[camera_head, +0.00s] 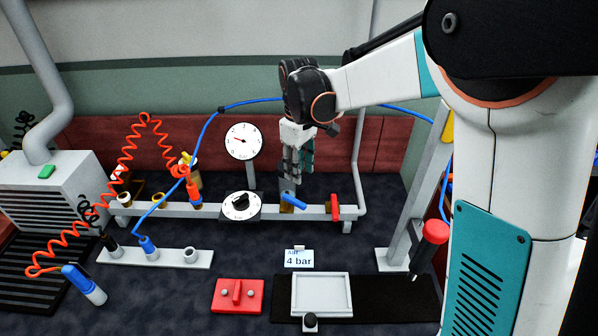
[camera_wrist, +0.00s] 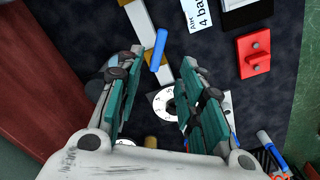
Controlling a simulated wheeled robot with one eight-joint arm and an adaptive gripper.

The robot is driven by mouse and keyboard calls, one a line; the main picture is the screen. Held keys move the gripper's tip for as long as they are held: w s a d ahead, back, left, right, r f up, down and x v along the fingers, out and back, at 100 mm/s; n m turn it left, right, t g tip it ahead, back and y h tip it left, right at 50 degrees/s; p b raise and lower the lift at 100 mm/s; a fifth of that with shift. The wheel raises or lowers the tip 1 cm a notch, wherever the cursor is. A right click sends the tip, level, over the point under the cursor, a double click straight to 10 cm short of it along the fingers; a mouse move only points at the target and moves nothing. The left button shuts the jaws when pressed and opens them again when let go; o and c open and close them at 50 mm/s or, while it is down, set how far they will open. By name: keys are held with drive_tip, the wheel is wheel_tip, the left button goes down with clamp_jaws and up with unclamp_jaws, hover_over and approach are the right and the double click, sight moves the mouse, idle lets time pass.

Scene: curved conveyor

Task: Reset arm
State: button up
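My gripper (camera_head: 298,176) hangs fingers-down from my arm at the centre of the head view, above the grey rail (camera_head: 160,210). In the wrist view my gripper (camera_wrist: 156,65) has its two teal-padded fingers spread apart with nothing held between them. The blue lever (camera_head: 294,201) is just below the fingertips in the head view. The blue lever also shows in the wrist view (camera_wrist: 158,50), seen through the finger gap. I cannot tell the exact distance between the fingertips and the lever. My arm reaches in from the right.
A round gauge (camera_head: 243,141) and a black-knobbed dial (camera_head: 240,205) stand left of my gripper. A red lever (camera_head: 334,206) is to its right. A "4 bar" card (camera_head: 299,258), a red block (camera_head: 238,296) and a grey tray (camera_head: 321,294) lie in front. Coiled red hose (camera_head: 128,160) is left.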

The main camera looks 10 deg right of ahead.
idle(0.3)
drive_tip(key=s+d+r+m+t, duration=0.2)
drive_tip(key=s+d+m, duration=0.1)
drive_tip(key=s, duration=0.5)
drive_tip(key=s+d+r+m+t, duration=0.2)
drive_tip(key=s+r+m, duration=0.1)
drive_tip(key=s, duration=0.5)
drive_tip(key=s+d+r+m+t, duration=0.2)
drive_tip(key=s+d+t, duration=0.1)
drive_tip(key=s, duration=0.6)
drive_tip(key=shift+d+r+m, duration=0.15)
drive_tip(key=shift+d+m, duration=0.2)
drive_tip(key=shift+m, duration=0.05)
